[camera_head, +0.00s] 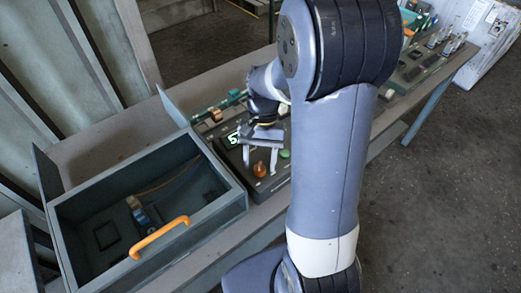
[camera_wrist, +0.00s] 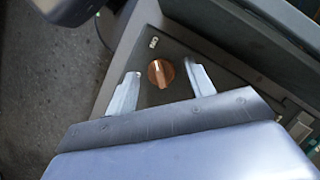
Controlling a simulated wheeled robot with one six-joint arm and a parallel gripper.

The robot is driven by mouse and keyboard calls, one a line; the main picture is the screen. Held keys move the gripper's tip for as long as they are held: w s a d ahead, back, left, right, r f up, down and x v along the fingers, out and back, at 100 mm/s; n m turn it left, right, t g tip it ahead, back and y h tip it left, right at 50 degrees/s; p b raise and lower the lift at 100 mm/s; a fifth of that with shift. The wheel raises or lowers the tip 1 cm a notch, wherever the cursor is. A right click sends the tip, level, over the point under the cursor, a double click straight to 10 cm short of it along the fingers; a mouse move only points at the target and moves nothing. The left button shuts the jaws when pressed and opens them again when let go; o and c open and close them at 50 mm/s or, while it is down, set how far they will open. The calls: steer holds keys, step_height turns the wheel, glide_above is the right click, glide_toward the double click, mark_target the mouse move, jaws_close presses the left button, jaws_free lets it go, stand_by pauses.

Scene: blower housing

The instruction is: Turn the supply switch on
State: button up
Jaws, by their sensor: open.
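An orange rotary knob (camera_head: 260,170) sits on a dark control box (camera_head: 268,187) on the bench. It also shows in the wrist view (camera_wrist: 160,74), with a ridge across its face and a small pale label beside it. I cannot read that label, so I cannot confirm the knob is the supply switch. My gripper (camera_head: 262,164) is open over the box. In the wrist view its two fingers (camera_wrist: 162,75) stand apart on either side of the knob, with visible gaps. A green button (camera_head: 285,154) and a lit display (camera_head: 231,140) are on the same box.
An open dark drawer or bin (camera_head: 232,203) with an orange handle (camera_head: 160,238) stands left of the control box. More equipment (camera_head: 420,60) lies at the bench's far right end. My arm crosses the middle of the head view and hides part of the bench.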

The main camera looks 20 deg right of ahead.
steer(key=v, duration=1)
steer(key=shift+r+b, duration=0.25)
steer(key=shift+b, duration=0.1)
steer(key=shift+f, duration=0.1)
steer(key=x, duration=1)
steer(key=shift+s+f+p, duration=0.1)
steer(key=shift+f+p, duration=0.25)
steer(key=shift+p, duration=0.05)
steer(key=shift+n, duration=0.3)
steer(key=shift+r, duration=0.1)
